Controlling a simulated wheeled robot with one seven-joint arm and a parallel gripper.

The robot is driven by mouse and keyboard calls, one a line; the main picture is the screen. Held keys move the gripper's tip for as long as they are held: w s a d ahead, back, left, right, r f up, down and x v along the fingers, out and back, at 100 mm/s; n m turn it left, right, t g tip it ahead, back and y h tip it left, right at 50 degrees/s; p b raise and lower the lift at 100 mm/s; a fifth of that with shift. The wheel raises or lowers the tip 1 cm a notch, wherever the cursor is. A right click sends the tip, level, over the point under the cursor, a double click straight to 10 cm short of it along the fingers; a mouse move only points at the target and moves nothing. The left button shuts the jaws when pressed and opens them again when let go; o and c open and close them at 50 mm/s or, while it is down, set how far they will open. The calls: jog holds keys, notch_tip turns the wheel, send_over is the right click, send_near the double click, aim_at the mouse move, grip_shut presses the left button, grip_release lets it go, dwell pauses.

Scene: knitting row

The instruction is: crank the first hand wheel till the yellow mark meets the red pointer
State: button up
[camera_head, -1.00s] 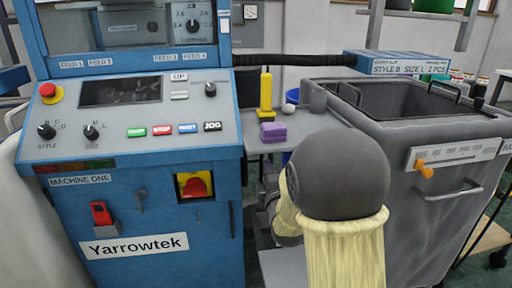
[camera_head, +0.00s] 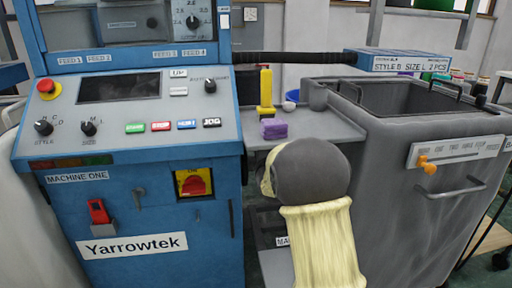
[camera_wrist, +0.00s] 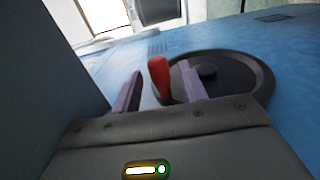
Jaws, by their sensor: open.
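In the wrist view a dark hand wheel (camera_wrist: 232,72) with a raised hub is mounted on a blue panel. A red crank handle (camera_wrist: 159,78) stands out at the wheel's left side. My gripper (camera_wrist: 162,82) is open, and its two purple-grey fingers stand on either side of the red handle as seen from the wrist. I cannot tell whether either finger touches it. No yellow mark or red pointer can be made out on the wheel. In the head view my own arm is in front, and neither the gripper nor the wheel shows.
The blue Yarrowtek machine (camera_head: 150,215) stands at left. Beside it a grey shelf (camera_head: 297,124) holds a purple block (camera_head: 273,129) and a yellow bottle (camera_head: 265,90). A grey bin (camera_head: 385,185) stands close on the right of my arm.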

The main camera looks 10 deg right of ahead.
jog(key=w, duration=0.4)
jog(key=shift+w+b, duration=0.2)
jog(key=shift+b, duration=0.1)
grip_shut()
